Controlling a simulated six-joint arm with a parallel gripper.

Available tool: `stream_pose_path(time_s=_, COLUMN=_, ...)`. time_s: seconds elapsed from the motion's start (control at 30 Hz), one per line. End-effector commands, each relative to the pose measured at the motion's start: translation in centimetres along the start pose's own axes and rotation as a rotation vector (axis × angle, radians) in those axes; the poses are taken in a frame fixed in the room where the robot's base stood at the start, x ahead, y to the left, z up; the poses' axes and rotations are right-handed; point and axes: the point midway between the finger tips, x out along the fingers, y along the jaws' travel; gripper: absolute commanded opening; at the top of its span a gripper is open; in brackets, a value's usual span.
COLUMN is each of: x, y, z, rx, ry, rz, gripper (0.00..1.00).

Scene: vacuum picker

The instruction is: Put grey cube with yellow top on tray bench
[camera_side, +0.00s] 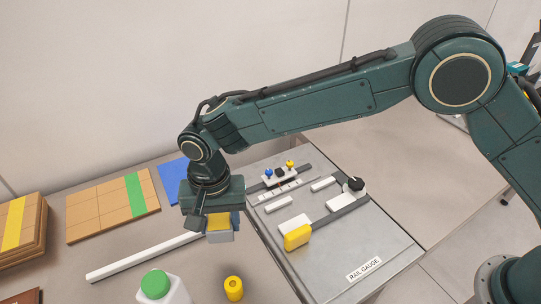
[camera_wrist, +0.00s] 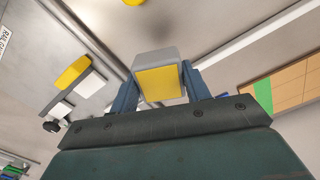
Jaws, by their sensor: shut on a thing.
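My gripper (camera_side: 219,228) is shut on the grey cube with yellow top (camera_side: 220,237) and holds it above the bench, left of the rail gauge plate. In the wrist view the cube (camera_wrist: 160,80) sits between the two blue fingers of my gripper (camera_wrist: 158,84), its yellow face toward the camera. In the side view my gripper covers part of the cube. I cannot tell which surface is the tray bench; the grey bench top (camera_side: 110,238) runs under the gripper.
The rail gauge plate (camera_side: 375,235) carries white blocks, a yellow block (camera_side: 297,237) and a black knob (camera_side: 355,184). A white bar (camera_side: 140,258) lies left of the gripper. A green-capped bottle (camera_side: 160,287) and a yellow ring-like piece (camera_side: 233,288) stand in front. Wooden boards (camera_side: 90,215) lie at left.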

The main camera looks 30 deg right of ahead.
Motion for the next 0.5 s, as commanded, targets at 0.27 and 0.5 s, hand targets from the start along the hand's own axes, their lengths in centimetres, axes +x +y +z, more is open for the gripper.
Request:
stream_pose_path(time_s=0.27, x=4.1, y=0.0, z=0.0, rx=0.000, ry=0.000, rz=0.001, gripper=0.23)
stream_pose_path(time_s=0.5, x=4.6, y=0.0, z=0.0, rx=0.000, ry=0.000, rz=0.000, gripper=0.23)
